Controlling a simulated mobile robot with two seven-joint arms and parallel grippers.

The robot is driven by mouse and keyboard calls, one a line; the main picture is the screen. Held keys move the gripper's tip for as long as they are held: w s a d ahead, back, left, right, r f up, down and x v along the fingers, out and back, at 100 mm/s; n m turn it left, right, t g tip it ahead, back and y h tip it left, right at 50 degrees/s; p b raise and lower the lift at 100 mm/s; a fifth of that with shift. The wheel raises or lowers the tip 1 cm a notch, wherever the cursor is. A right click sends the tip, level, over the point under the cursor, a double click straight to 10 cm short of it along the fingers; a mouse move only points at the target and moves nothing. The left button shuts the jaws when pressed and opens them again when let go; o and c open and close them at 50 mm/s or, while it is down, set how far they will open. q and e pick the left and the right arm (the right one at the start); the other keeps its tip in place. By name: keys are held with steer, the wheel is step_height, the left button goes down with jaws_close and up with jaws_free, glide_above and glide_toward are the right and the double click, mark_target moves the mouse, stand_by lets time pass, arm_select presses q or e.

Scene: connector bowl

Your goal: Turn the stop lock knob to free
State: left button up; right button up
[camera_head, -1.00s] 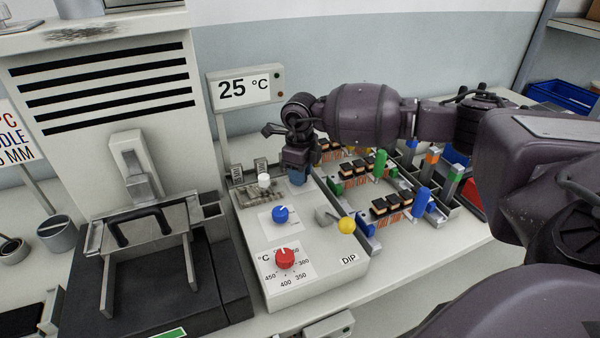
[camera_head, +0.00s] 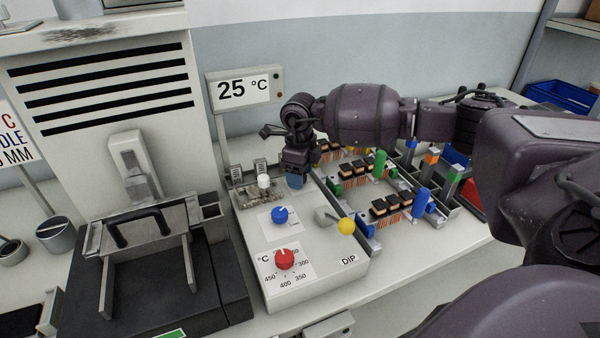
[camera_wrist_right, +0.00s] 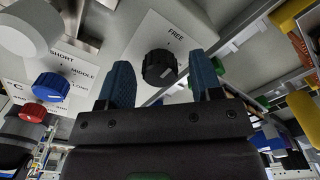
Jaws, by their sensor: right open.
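The black knob (camera_wrist_right: 160,68), on a white plate marked FREE, shows in the right wrist view. It appears between the two blue fingers of my right gripper (camera_wrist_right: 161,77), and I cannot tell if they touch it. In the head view my right gripper (camera_head: 296,179) points down over the back right part of the control box (camera_head: 313,275). It is open, and it hides the black knob there. My left gripper is not in view.
A white knob (camera_head: 264,182), a blue knob (camera_head: 280,214) and a red knob (camera_head: 285,259) stand on the box left of my gripper. A yellow-ended lever (camera_head: 346,226) is in front. Boards with connectors (camera_head: 385,207) lie to the right.

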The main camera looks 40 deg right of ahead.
steer(key=shift+r, duration=0.1)
step_height(320, 180, up, 11)
steer(key=p, duration=0.1)
steer(key=shift+f, duration=0.2)
steer(key=shift+r, duration=0.1)
stand_by(0.6)
